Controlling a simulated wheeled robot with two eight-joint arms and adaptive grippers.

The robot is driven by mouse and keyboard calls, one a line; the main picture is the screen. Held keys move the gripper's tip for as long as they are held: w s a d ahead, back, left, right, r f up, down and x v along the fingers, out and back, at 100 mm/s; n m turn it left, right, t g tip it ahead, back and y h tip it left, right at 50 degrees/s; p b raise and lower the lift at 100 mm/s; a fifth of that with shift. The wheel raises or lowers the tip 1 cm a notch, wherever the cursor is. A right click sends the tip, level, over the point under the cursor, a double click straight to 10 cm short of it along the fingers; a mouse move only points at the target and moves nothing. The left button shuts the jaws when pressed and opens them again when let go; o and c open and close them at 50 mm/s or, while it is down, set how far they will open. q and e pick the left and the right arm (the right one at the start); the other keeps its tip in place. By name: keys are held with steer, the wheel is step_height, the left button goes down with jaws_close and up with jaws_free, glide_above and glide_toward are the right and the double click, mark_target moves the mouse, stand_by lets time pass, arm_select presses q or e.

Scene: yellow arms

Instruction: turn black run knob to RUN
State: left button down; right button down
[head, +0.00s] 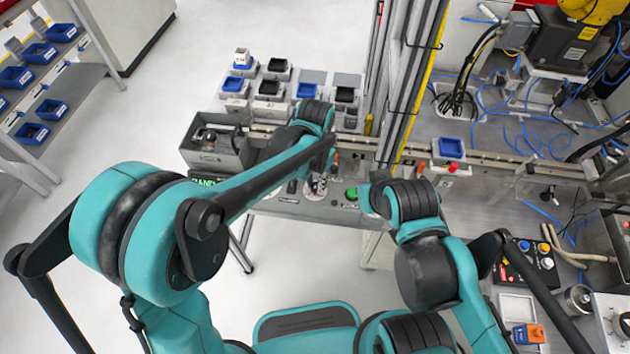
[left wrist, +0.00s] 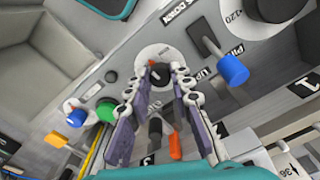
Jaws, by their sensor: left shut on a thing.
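The black run knob (left wrist: 160,71) sits on a round white plate (left wrist: 147,55) on the grey panel in the left wrist view. My left gripper (left wrist: 160,75) is shut on this knob, with one finger on each side of it. The fingers hide part of the knob and plate, and the lettering on the plate is too small to read. In the head view my left gripper (head: 318,186) reaches down to the front control panel, and the knob there is hidden by it. My right arm is bent to the right of it, and its gripper does not show.
A green button (head: 352,193) is right of my left gripper, also visible in the left wrist view (left wrist: 107,110). The wrist view shows a blue-tipped lever (left wrist: 231,69) beside the knob. Small trays (head: 234,84) stand behind the panel. A vertical post (head: 402,80) rises behind my right arm.

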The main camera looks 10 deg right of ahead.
mark_target(315, 185)
arm_select(q)
steer(key=m, duration=0.5)
steer(key=shift+m, duration=0.3)
steer(key=m, duration=0.4)
steer(key=shift+m, duration=0.3)
steer(key=c, duration=1.3)
jaws_free()
step_height(315, 185, up, 12)
